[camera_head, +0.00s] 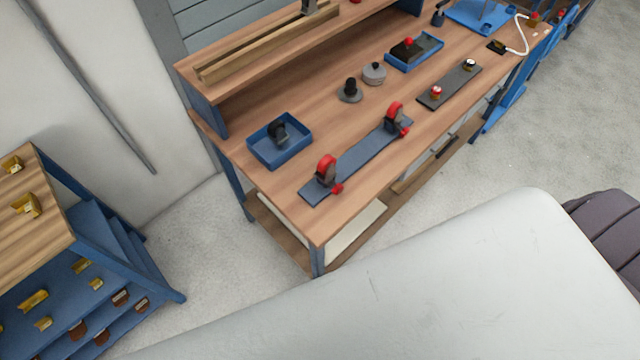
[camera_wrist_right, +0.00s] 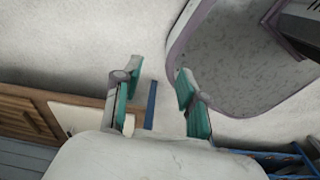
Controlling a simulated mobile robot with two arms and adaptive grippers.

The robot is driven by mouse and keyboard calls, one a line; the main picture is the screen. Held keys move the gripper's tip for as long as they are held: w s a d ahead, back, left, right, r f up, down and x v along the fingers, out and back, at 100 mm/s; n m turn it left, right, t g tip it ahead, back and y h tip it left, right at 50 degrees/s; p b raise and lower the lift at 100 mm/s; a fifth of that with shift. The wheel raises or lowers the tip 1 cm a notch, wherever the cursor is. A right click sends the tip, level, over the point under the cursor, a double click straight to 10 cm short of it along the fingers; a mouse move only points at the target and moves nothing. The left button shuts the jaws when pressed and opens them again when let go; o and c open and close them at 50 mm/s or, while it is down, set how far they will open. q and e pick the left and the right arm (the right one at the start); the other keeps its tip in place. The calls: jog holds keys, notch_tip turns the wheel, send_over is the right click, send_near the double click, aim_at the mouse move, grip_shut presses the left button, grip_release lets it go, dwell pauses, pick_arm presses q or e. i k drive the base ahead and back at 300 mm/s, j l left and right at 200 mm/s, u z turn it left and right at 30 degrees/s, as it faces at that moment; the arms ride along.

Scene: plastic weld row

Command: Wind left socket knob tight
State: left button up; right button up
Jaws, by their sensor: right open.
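A dark rail (camera_head: 358,165) lies near the front edge of the workbench and carries two red-and-dark sockets. The left socket (camera_head: 326,169) stands at its near end, with a small red knob (camera_head: 337,188) low on its right side. The right socket (camera_head: 394,114) stands at the far end, with its own red knob (camera_head: 405,132). How tight either knob sits cannot be told. My right gripper (camera_wrist_right: 159,92) is open and empty in the right wrist view, with floor behind its green-padded fingers. It does not show in the head view. My left gripper is in neither view.
On the workbench (camera_head: 245,173) are a blue tray (camera_head: 280,140) with a dark part, a dark round-based part (camera_head: 350,90), a grey lidded pot (camera_head: 374,73) and a dark board (camera_head: 449,86). A rack (camera_head: 90,260) stands left. Floor between is clear.

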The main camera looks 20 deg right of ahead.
aim_at(337, 189)
jog(key=i+j+z, duration=0.1)
jog(key=j+z, duration=0.15)
jog(key=z, duration=0.15)
jog(key=j+z, duration=0.2)
jog(key=z, duration=0.15)
jog(key=j+z, duration=0.4)
jog(key=i+l, duration=0.05)
jog(key=l, duration=0.05)
